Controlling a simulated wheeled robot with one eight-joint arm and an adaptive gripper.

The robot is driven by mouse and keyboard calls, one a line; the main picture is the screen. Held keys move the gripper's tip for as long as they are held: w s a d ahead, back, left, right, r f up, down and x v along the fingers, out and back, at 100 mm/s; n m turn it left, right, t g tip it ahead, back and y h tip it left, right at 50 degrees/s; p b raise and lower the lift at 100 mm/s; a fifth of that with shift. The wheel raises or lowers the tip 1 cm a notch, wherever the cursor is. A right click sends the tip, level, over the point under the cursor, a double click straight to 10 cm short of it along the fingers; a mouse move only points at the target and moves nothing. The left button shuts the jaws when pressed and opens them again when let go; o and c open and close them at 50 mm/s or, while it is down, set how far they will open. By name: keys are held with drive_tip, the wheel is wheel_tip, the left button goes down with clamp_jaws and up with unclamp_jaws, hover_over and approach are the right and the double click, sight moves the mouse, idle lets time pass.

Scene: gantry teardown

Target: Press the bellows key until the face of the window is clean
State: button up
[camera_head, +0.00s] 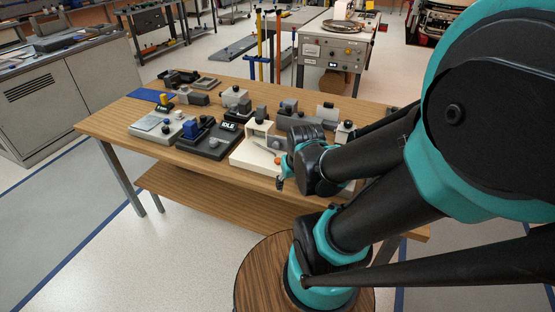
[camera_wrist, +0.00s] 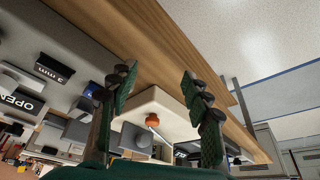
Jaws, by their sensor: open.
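A cream-coloured unit (camera_head: 252,151) stands at the front edge of the wooden bench. It has a round orange-red button (camera_head: 278,161), which may be the bellows key; no label on it can be read. In the wrist view the cream unit (camera_wrist: 172,104) and its orange button (camera_wrist: 152,121) lie beyond and between my fingers. My gripper (camera_wrist: 158,84) is open and empty, its two fingers wide apart, with no visible contact with the button. In the head view my arm hides part of the gripper and the bench's right end. I cannot make out the window's face or its cleanness.
The bench top (camera_head: 112,121) holds several small fixtures close together. A dark unit with an IDLE display (camera_head: 229,127) stands left of the cream one. In the wrist view, a 3 mm display (camera_wrist: 54,68) and an OPEN sign (camera_wrist: 20,101) show at left. Floor is clear in front.

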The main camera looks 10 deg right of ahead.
idle(0.3)
clamp_jaws()
idle(1.4)
